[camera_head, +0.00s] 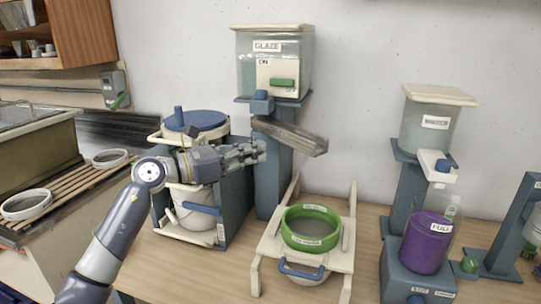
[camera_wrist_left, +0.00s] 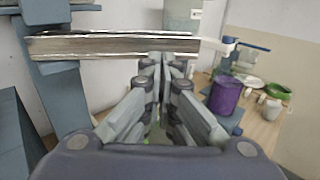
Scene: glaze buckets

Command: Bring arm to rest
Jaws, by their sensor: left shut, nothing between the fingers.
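My left gripper (camera_head: 252,152) is raised over the table in the head view, pointing right, in front of the blue post under the glaze tank (camera_head: 273,60). Its fingers are together with nothing between them. In the left wrist view the gripper (camera_wrist_left: 165,62) also shows its fingers close together and empty. A grey trough (camera_wrist_left: 110,46) lies beyond the fingertips there; in the head view the trough (camera_head: 290,137) slopes down to the right beside the gripper. I cannot tell whether they touch. My right gripper is in neither view.
A blue-lidded bucket (camera_head: 195,122) stands behind my left forearm. A green-rimmed sieve (camera_head: 311,228) rests on a cream stand. A purple container (camera_head: 427,242) sits at the right beneath a water tank (camera_head: 430,121). Bare table (camera_head: 200,270) lies at the front left.

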